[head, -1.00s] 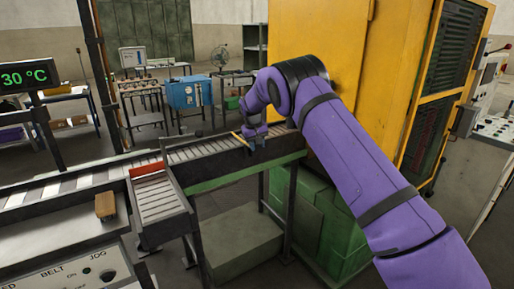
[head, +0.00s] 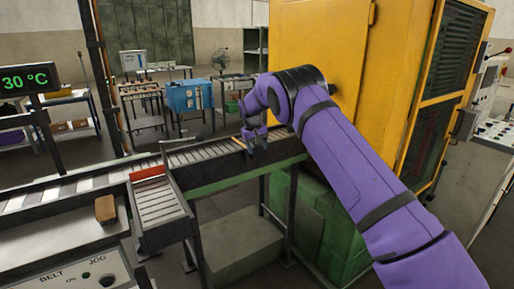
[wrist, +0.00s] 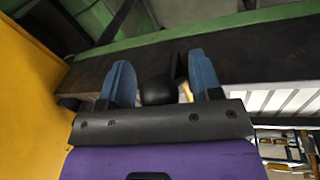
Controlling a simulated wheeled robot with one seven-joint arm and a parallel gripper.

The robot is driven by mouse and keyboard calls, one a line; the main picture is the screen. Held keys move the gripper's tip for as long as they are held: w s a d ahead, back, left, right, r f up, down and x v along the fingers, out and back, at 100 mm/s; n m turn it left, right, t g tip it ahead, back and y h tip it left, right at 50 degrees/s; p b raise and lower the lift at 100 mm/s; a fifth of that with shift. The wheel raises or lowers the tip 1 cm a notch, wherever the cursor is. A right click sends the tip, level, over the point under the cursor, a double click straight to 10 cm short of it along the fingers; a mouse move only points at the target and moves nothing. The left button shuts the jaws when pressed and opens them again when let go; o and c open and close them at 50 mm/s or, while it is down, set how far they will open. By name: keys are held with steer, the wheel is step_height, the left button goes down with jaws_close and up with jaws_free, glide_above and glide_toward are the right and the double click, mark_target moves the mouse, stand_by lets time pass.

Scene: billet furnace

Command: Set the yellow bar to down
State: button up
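My gripper (head: 257,149) is at the near side rail of the roller conveyor, just left of the yellow cabinet. In the wrist view, its two blue fingers (wrist: 163,80) stand apart with a round black knob (wrist: 158,89) between them. Small gaps seem to show between knob and fingers, so the gripper looks open around it. A short piece of the yellow bar (head: 239,141) shows just left of my gripper in the head view, over the conveyor. The rest of the bar is hidden behind my gripper, so its angle is hard to tell.
The yellow cabinet (head: 315,50) stands close to the right of my gripper. The conveyor (head: 205,152) runs left to a side chute (head: 158,205). A green base (head: 325,225) stands below.

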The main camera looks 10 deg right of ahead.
steer(key=w+v, duration=0.1)
steer(key=v, duration=0.9)
steer(key=shift+s+r, duration=0.4)
steer(key=shift+s, duration=0.1)
